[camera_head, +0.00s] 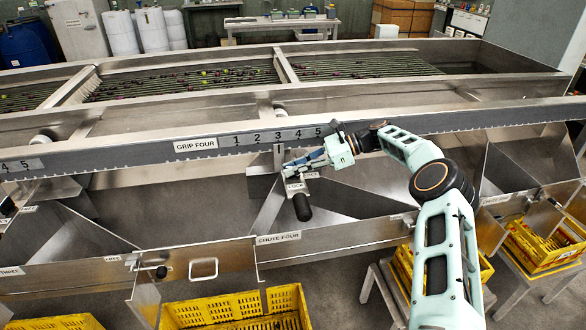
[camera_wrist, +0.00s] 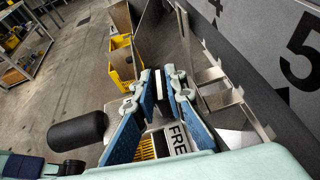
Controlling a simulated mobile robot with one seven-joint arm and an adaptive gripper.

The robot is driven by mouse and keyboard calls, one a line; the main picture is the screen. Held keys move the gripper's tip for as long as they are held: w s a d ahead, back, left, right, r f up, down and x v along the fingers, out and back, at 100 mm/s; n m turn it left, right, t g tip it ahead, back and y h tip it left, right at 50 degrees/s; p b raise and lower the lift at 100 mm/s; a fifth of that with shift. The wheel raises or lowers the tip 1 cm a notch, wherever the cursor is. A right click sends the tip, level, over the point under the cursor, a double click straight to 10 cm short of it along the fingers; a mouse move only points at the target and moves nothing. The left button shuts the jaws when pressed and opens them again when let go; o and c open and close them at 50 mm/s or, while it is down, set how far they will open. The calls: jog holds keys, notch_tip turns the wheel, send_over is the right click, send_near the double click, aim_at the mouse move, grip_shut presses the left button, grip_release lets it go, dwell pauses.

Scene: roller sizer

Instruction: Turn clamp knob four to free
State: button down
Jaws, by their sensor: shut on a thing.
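My gripper (camera_head: 290,167) reaches in from the right to the clamp below the GRIP FOUR rail (camera_head: 195,145). In the wrist view its blue fingers (camera_wrist: 159,78) are closed on a narrow dark piece with a pale edge, which I take to be clamp knob four (camera_wrist: 158,92). In the head view the fingers largely hide the knob. A LOCK label (camera_head: 294,187) sits just below the fingertips. A label reading FRE, partly covered, shows between the fingers in the wrist view (camera_wrist: 176,139). The black handle (camera_head: 302,207) hangs below the clamp; it also shows in the wrist view (camera_wrist: 77,129).
The scale plate (camera_head: 284,137), numbered 1 to 5, lies right above the clamp. Sloped metal chute walls (camera_head: 350,205) and the CHUTE FOUR front panel (camera_head: 330,243) stand below. Yellow crates (camera_head: 195,312) sit under the chutes. Open space lies in front of the clamp.

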jog(key=c, duration=2)
grip_release()
jog(key=shift+f, duration=0.15)
jog(key=shift+o, duration=0.2)
jog(key=v, duration=0.7)
jog(key=shift+d+r, duration=0.2)
